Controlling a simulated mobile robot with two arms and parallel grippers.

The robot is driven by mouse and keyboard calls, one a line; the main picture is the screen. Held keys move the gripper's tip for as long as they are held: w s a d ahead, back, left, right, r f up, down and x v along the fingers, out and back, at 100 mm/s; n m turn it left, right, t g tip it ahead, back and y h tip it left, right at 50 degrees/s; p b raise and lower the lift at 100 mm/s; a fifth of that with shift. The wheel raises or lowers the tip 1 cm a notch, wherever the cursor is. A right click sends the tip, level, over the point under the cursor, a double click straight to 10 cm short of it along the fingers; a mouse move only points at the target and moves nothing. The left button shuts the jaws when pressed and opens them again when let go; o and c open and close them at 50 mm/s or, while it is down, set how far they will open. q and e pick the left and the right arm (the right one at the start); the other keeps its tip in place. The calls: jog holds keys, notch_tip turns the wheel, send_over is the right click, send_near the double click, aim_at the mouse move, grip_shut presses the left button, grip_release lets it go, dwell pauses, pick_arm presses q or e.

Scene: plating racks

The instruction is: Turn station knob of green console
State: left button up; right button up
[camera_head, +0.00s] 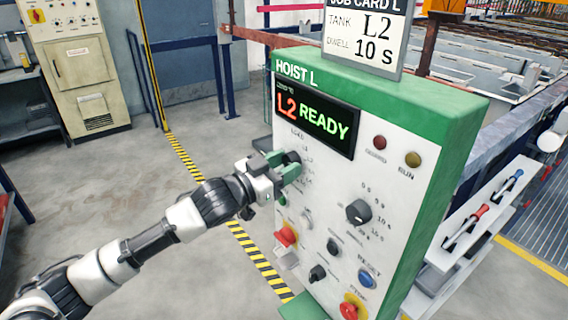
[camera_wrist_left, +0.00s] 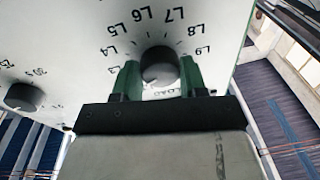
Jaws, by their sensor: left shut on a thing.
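The green console (camera_head: 440,110) stands in front of me, with a white face and the label HOIST L. Its display (camera_head: 315,118) reads "L2 READY". A job card (camera_head: 364,38) above it reads tank L2, dwell 10 s. The station knob (camera_head: 291,157) is dark and round; in the left wrist view the knob (camera_wrist_left: 160,66) sits amid marks including L4 to L9 and LOAD. My left gripper (camera_head: 284,168) is shut on it, its green fingers on both sides in the left wrist view (camera_wrist_left: 158,82). The pointer direction is unclear. My right gripper is not in view.
Below are a dwell dial (camera_head: 358,211), a blue reset button (camera_head: 366,279), a red-yellow stop button (camera_head: 352,308) and a red switch (camera_head: 285,236). A shelf with tools (camera_head: 478,220) is at right. Tank rails run behind. Floor at left is open.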

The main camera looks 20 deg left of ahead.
pick_arm(q)
jog(key=m+p, duration=0.1)
jog(key=m, duration=0.4)
jog(key=shift+a+r+h, duration=0.1)
jog(key=shift+h, duration=0.2)
jog(key=m+g, duration=0.1)
jog(key=m, duration=0.3)
jog(key=shift+h+p, duration=0.4)
jog(key=m+p, duration=0.1)
jog(key=m, duration=0.4)
jog(key=shift+w+g, duration=0.1)
jog(key=shift+g, duration=0.2)
jog(key=m, duration=0.2)
jog(key=m+p, duration=0.1)
jog(key=m, duration=0.1)
jog(key=shift+m+g+h, duration=0.3)
jog(key=shift+m, duration=0.3)
jog(key=o, duration=0.9)
jog(key=shift+a, duration=0.1)
